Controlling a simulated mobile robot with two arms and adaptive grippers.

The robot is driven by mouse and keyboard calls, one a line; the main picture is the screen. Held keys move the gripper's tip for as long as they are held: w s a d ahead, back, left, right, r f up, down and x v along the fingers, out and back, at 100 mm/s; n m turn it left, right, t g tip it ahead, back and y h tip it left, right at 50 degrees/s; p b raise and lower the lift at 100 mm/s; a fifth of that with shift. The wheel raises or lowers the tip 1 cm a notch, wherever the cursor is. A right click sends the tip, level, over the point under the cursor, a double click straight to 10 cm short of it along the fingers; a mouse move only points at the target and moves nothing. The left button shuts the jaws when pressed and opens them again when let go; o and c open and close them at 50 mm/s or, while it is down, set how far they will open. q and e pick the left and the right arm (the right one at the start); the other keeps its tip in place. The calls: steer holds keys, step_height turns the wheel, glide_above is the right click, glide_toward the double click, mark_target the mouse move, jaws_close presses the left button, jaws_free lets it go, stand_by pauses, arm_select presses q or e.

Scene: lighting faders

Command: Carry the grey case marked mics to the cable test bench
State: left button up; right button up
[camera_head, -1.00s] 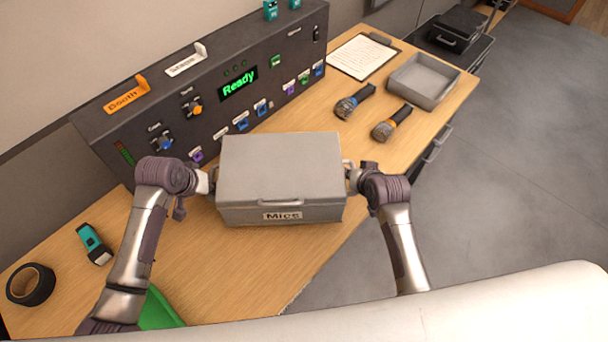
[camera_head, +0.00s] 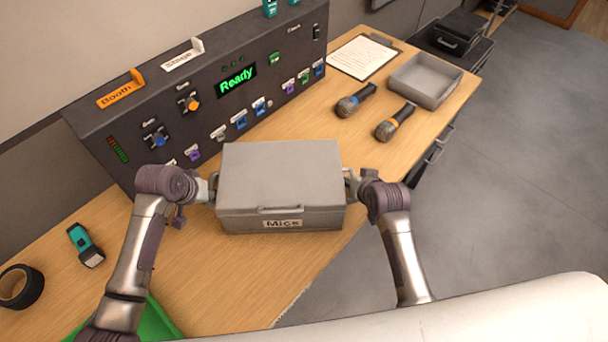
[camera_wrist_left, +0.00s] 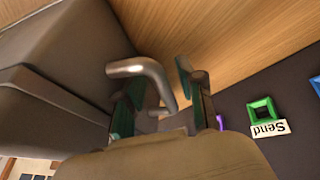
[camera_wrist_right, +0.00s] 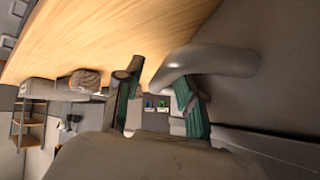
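The grey case marked Mics (camera_head: 280,178) is lid-up in front of the control panel, with its label and front handle facing me. My left gripper (camera_head: 210,188) is at its left side handle, and my right gripper (camera_head: 352,184) is at its right side handle. In the left wrist view, a metal side handle (camera_wrist_left: 145,70) runs between the fingers of the left gripper (camera_wrist_left: 160,100). In the right wrist view, the other side handle (camera_wrist_right: 205,62) passes between the fingers of the right gripper (camera_wrist_right: 160,95). The case's underside is hidden. I see no label naming a cable test bench.
The wooden desk (camera_head: 225,285) holds the dark panel (camera_head: 125,110), microphones (camera_head: 355,99), a grey tray (camera_head: 425,80), a clipboard (camera_head: 362,58), a teal device (camera_head: 86,245), black tape (camera_head: 20,287) and a green item (camera_head: 155,322). Open grey floor (camera_head: 510,190) lies to the right.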

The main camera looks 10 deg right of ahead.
steer(key=shift+s+r, duration=0.35)
arm_select(q)
steer(key=v, duration=1.2)
arm_select(e)
steer(key=a+v, duration=0.1)
steer(key=v, duration=1)
steer(key=shift+d, duration=0.45)
arm_select(q)
steer(key=shift+f, duration=0.1)
